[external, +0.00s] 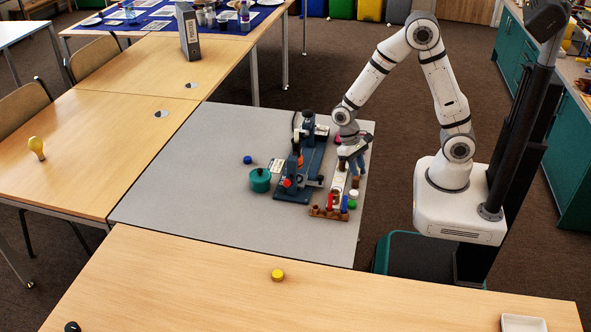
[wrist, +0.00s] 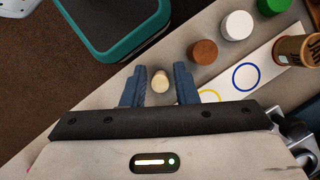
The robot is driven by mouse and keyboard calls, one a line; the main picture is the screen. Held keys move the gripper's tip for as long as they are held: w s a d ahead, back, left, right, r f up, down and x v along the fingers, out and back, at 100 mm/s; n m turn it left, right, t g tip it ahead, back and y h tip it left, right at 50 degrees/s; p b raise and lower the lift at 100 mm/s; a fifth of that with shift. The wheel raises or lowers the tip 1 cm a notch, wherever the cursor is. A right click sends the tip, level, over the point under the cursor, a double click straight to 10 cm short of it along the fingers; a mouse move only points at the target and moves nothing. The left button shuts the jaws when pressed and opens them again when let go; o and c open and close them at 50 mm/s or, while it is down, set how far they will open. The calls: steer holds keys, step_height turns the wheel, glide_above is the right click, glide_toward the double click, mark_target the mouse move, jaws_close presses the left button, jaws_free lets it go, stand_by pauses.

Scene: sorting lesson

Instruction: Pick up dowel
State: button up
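The dowel (wrist: 160,81) shows in the wrist view as a small pale tan round end, between the two blue fingers of my gripper (wrist: 159,84). A narrow gap shows on each side of it, so the fingers look open around it and not pressed on it. In the external view my gripper (external: 351,160) points down at the right side of the grey table, over the white strip. I cannot make out the dowel in that view.
The blue apparatus (external: 299,165) stands left of my gripper. The grey table's left part is clear.

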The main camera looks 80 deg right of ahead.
steer(key=shift+c, duration=0.5)
jaws_close()
